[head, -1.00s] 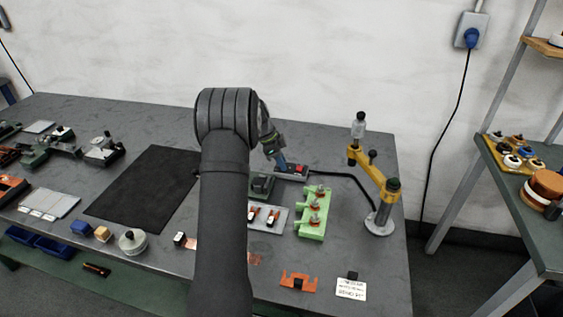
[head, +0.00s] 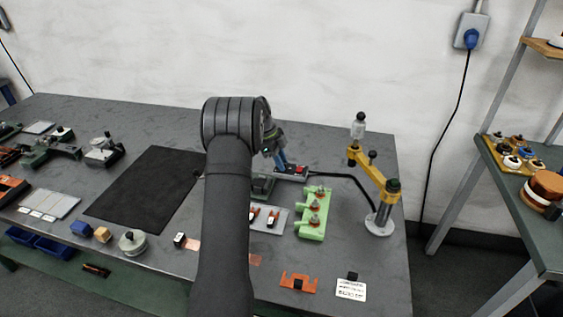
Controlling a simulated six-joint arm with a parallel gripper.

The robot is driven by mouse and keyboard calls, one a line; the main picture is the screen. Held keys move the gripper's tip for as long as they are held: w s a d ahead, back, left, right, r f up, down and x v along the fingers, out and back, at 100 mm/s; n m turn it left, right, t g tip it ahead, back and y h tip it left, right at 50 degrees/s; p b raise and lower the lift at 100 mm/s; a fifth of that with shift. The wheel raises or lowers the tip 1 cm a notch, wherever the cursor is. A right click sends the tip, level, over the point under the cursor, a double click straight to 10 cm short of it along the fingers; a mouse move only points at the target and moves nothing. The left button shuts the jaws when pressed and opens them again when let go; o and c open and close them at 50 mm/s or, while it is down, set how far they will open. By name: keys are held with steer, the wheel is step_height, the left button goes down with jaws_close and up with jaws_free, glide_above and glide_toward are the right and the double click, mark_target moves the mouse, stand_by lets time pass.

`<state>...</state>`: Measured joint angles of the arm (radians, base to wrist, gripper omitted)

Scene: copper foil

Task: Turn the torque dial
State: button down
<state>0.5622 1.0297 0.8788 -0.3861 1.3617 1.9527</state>
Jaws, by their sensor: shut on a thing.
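My gripper (head: 281,163) reaches down beyond my arm to the left end of a small grey and blue control box (head: 299,172) with a red top part. A black cable runs from the box. My gripper is shut at the box's left end, on what seems to be the torque dial. The dial itself is hidden by the gripper, and its setting cannot be read.
A green block with several posts (head: 313,214) and a grey plate (head: 275,222) stand in front of the box. A yellow jointed stand (head: 377,181) is to the right. A black mat (head: 146,187) lies left, with clear table behind it.

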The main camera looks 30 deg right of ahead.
steer(key=c, duration=1.3)
jaws_free()
steer(key=shift+o, duration=0.2)
steer(key=v, duration=1.7)
steer(key=shift+w+r, duration=0.15)
steer(key=shift+w, duration=0.05)
steer(key=shift+a, duration=0.1)
steer(key=x, duration=1.7)
steer(key=shift+s+f, duration=0.2)
